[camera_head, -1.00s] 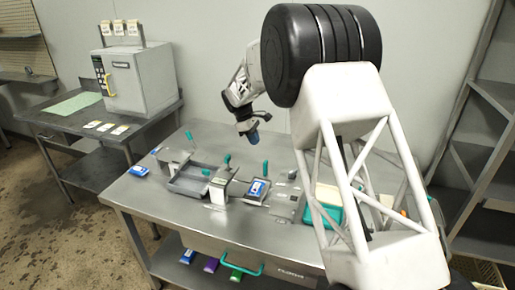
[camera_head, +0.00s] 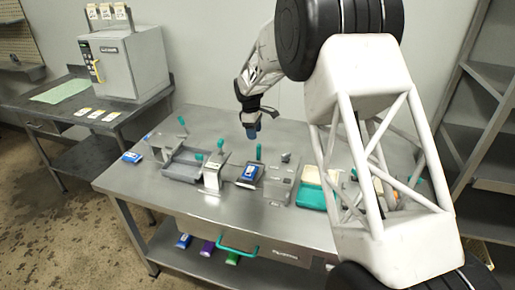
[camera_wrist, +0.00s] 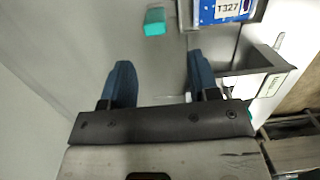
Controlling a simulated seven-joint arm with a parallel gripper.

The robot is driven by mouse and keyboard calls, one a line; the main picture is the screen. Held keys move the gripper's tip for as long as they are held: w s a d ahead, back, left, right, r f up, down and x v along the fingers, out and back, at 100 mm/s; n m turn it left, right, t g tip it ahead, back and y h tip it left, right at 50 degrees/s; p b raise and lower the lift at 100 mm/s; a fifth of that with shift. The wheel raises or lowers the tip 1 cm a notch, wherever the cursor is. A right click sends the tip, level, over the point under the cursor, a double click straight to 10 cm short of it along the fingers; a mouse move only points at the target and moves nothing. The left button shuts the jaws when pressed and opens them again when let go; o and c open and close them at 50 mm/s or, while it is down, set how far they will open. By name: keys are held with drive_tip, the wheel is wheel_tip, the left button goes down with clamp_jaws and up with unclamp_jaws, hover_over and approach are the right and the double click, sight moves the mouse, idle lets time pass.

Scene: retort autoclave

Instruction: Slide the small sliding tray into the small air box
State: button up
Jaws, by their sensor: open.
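A small grey tray (camera_head: 240,184) with a blue pack (camera_head: 249,173) in it sits mid-table in the head view. I take it for the small sliding tray. A teal upright handle (camera_head: 259,151) stands behind it. A grey metal box (camera_head: 281,184) stands just to its right, likely the small air box. My gripper (camera_head: 252,133) is open and empty, pointing down above the table behind the tray. In the wrist view its blue fingers (camera_wrist: 162,82) are apart with bare steel between them. The blue pack (camera_wrist: 222,10), labelled T327, and a teal handle (camera_wrist: 154,21) show ahead, clear of the fingers.
A larger grey tray (camera_head: 184,175) and a pale upright block (camera_head: 213,180) stand to the left. Teal and cream containers (camera_head: 311,197) stand to the right, partly behind my arm. A blue pack (camera_head: 131,157) lies at the table's left edge. The front strip is clear.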

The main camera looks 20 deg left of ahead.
sight(259, 145)
drive_tip(key=shift+w+d+f+y, duration=0.15)
drive_tip(key=shift+d+f+y, duration=0.55)
drive_tip(key=shift+d+f, duration=0.25)
drive_tip(key=shift+f, duration=0.1)
drive_tip(key=shift+f, duration=3.8)
clamp_jaws()
drive_tip(key=shift+d, duration=0.1)
